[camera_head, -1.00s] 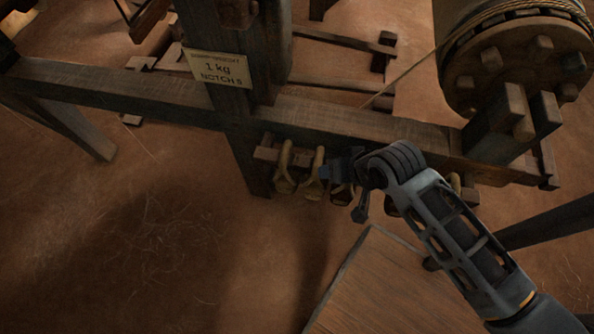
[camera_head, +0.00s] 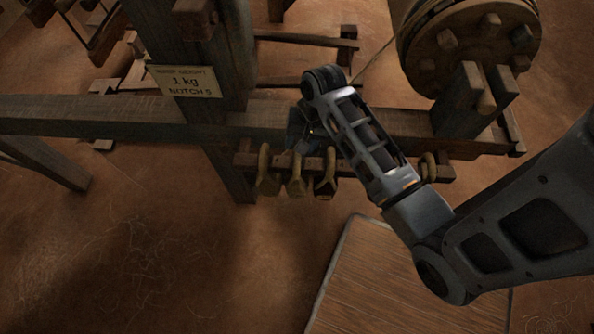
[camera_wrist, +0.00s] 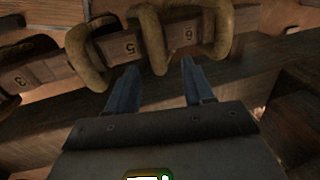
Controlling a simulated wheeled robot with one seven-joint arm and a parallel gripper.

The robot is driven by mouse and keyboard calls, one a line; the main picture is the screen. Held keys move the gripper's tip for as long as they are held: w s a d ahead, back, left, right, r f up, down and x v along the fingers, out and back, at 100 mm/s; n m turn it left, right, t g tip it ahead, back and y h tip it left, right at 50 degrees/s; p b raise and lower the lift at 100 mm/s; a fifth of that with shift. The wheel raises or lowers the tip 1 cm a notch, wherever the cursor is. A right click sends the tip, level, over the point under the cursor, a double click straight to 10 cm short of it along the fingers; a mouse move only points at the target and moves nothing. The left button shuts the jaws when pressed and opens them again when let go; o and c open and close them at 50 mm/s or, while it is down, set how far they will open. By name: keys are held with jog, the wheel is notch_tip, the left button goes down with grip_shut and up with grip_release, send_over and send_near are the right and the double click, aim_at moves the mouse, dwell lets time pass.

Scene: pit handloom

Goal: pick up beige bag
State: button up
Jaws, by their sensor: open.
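Several beige bags hang side by side from a wooden rail under the loom beam. In the head view, the nearest ones are a left bag (camera_head: 267,182), a middle bag (camera_head: 296,183) and a right bag (camera_head: 326,184); another bag (camera_head: 429,167) hangs further right. In the wrist view, thick beige loops (camera_wrist: 152,45) cross the numbered rail (camera_wrist: 118,48), where 5 and 6 are readable. My gripper (camera_wrist: 160,66) is open, its blue-grey fingers apart just below the loop between 5 and 6. Nothing is visibly held. Whether a finger touches the loop cannot be told. In the head view my arm partly hides the gripper.
A paper sign (camera_head: 185,82) on the upright post reads 1 kg, notch 5. A wooden drum (camera_head: 470,45) stands at the back right. A wooden board (camera_head: 375,275) lies in front; the floor at left is open.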

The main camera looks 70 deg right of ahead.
aim_at(297, 154)
jog(key=f, duration=0.5)
jog(key=shift+w+a, duration=0.3)
jog(key=shift+a, duration=0.1)
grip_shut()
dwell(1.0)
